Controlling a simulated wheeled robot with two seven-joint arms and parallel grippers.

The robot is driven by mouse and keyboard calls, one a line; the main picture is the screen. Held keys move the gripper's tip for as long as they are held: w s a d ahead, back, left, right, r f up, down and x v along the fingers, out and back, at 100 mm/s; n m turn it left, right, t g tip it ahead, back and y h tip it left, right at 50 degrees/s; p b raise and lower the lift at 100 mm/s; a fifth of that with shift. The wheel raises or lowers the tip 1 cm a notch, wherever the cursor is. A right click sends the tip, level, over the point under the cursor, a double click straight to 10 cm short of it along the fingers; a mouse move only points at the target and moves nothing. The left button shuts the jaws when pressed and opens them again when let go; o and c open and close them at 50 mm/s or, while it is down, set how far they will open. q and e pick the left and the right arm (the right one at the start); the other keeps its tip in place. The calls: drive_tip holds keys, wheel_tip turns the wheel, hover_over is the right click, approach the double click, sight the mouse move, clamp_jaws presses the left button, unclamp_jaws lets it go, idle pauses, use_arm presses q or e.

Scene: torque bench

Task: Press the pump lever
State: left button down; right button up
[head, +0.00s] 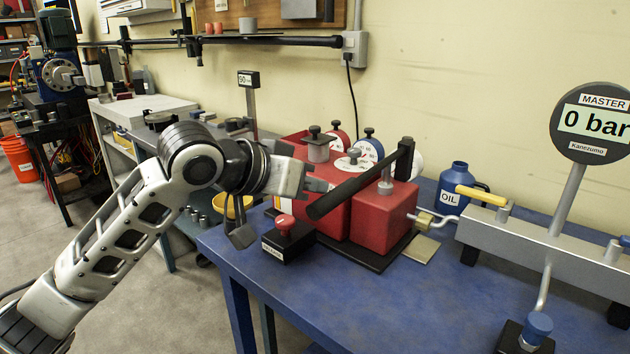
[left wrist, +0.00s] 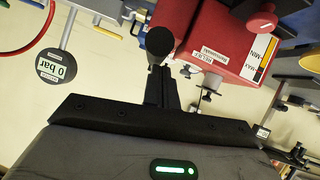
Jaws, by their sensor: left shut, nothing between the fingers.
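The red pump (head: 378,222) stands on a dark base plate on the blue bench; its red body also shows in the left wrist view (left wrist: 225,48). Its black lever (head: 358,183) slopes from a raised pivot at right down to its free end at left. My left gripper (head: 322,186) is shut and empty, just above and behind the lever's lower end. In the left wrist view, the shut fingers (left wrist: 162,88) point at the lever's round black end (left wrist: 160,42); I cannot tell whether they touch. The master gauge (head: 592,122) reads 0 bar. My right gripper is not in view.
A red button on a black box (head: 287,240) sits close below the left gripper. A blue oil jug (head: 452,190) and a grey manifold with a yellow handle (head: 520,240) stand right of the pump. The blue bench front (head: 370,310) is clear.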

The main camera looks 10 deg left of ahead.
use_arm(q)
drive_tip(key=v, duration=0.9)
drive_tip(key=shift+r+b, duration=0.35)
drive_tip(key=shift+r, duration=0.1)
drive_tip(key=shift+s, duration=0.1)
drive_tip(key=shift+f, duration=0.1)
idle(0.8)
